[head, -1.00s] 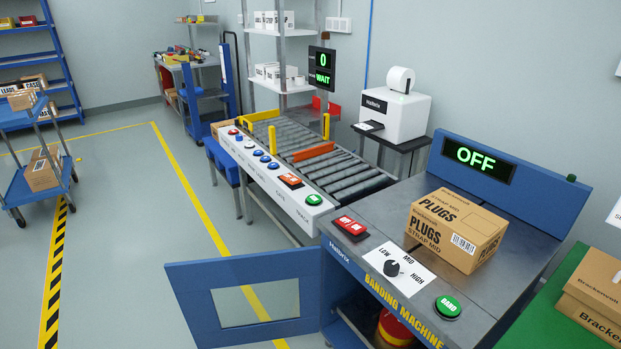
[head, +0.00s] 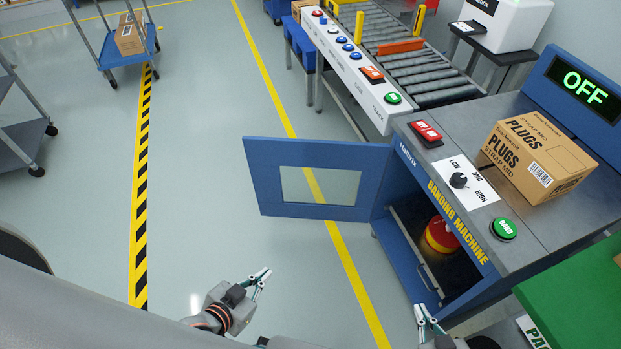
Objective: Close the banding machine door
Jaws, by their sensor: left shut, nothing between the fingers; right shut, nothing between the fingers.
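The banding machine (head: 478,224) stands at the right with its blue door (head: 262,177) swung wide open to the left. The door has a clear window and hangs from the left edge of the front opening. Inside the dark cabinet is a red and yellow spool-like object (head: 440,235). My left gripper (head: 261,279) is shut and empty, low in the picture, below the door and apart from it. My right gripper (head: 421,312) is shut and empty near the bottom edge, just below the cabinet opening; whether it touches the machine I cannot tell.
A carton (head: 537,160) marked PLUGS sits on the machine top beside the green BAND button (head: 503,229). A roller conveyor (head: 420,70) adjoins behind. A green table (head: 580,290) stands at the lower right. The floor left of the door is clear; a blue cart (head: 118,40) stands farther off.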

